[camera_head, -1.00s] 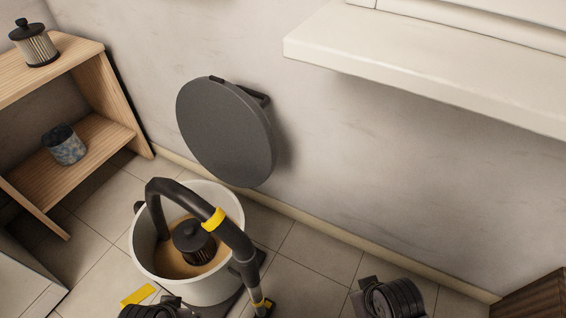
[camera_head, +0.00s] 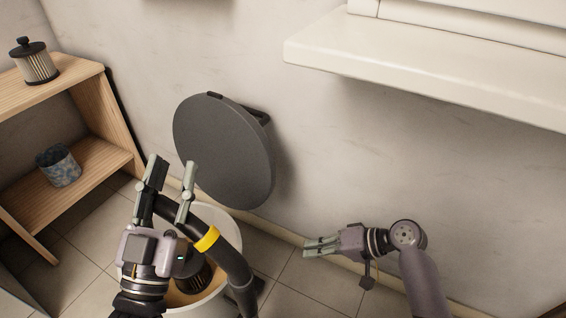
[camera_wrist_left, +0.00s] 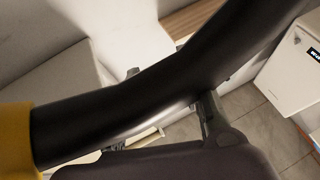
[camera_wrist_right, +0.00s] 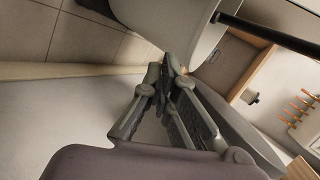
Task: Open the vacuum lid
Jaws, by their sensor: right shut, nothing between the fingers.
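The vacuum's round dark grey lid (camera_head: 225,150) stands steeply tilted up behind the white drum (camera_head: 234,222), near the wall, and the drum's mouth is uncovered. Inside are a dark ribbed filter (camera_head: 196,276) and tan contents. A black hose with a yellow band (camera_head: 207,238) arches over the drum. My left gripper (camera_head: 172,166) is open over the drum, its fingertips in front of the lid's lower left; contact is unclear. In the left wrist view the hose (camera_wrist_left: 130,120) crosses close before the fingers. My right gripper (camera_head: 308,246) is shut and empty, right of the drum and apart from the lid.
A wooden shelf (camera_head: 85,92) at the left holds a ribbed filter (camera_head: 34,62) on top and a blue-grey cup (camera_head: 59,166) below. A white ledge (camera_head: 420,80) juts from the wall at upper right. The tiled floor right of the drum looks clear.

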